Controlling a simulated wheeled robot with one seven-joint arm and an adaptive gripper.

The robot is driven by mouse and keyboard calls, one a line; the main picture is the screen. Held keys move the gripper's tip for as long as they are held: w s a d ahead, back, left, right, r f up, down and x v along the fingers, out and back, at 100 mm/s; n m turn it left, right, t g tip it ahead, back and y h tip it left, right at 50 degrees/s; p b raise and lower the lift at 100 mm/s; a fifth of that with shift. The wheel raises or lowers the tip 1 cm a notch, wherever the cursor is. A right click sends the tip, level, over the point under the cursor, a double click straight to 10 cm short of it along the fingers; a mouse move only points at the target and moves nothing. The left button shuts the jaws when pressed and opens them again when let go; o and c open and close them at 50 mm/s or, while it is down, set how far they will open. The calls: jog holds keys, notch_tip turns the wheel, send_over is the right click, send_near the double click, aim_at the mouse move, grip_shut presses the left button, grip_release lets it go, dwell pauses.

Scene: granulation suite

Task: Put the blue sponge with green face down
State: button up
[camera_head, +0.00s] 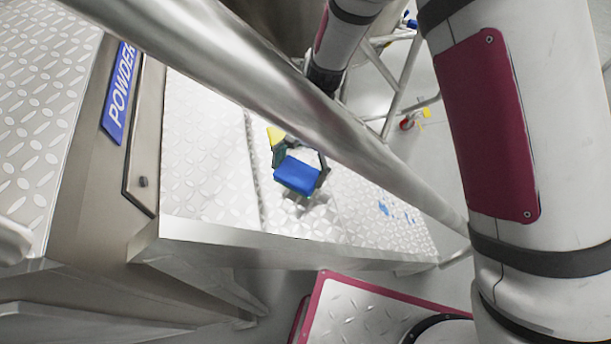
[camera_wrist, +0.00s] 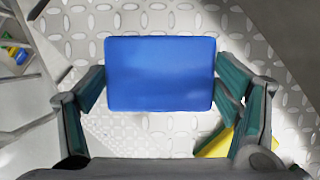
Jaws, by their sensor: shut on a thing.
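The blue sponge (camera_wrist: 160,75) is between the two fingers of my gripper (camera_wrist: 161,88) in the wrist view, with its blue face toward the camera. My gripper is shut on it at its left and right sides. In the head view the blue sponge (camera_head: 297,177) is over the metal tread-plate platform (camera_head: 205,140), with part of my gripper (camera_head: 322,170) beside it. I cannot tell whether the sponge touches the plate. Its green face is not visible.
A yellow thing (camera_head: 275,135) lies beside the sponge and also shows by the right finger (camera_wrist: 214,145). A thick metal rail (camera_head: 270,75) crosses above the platform. Blue marks (camera_head: 397,211) are on the plate at right. A blue "POWDER" sign (camera_head: 120,90) is at left.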

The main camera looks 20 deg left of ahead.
aim_at(302, 168)
notch_tip(302, 168, down, 3)
jog(key=shift+f+b, duration=0.2)
jog(key=shift+b, duration=0.7)
jog(key=shift+s+r, duration=0.1)
jog(key=o, duration=0.9)
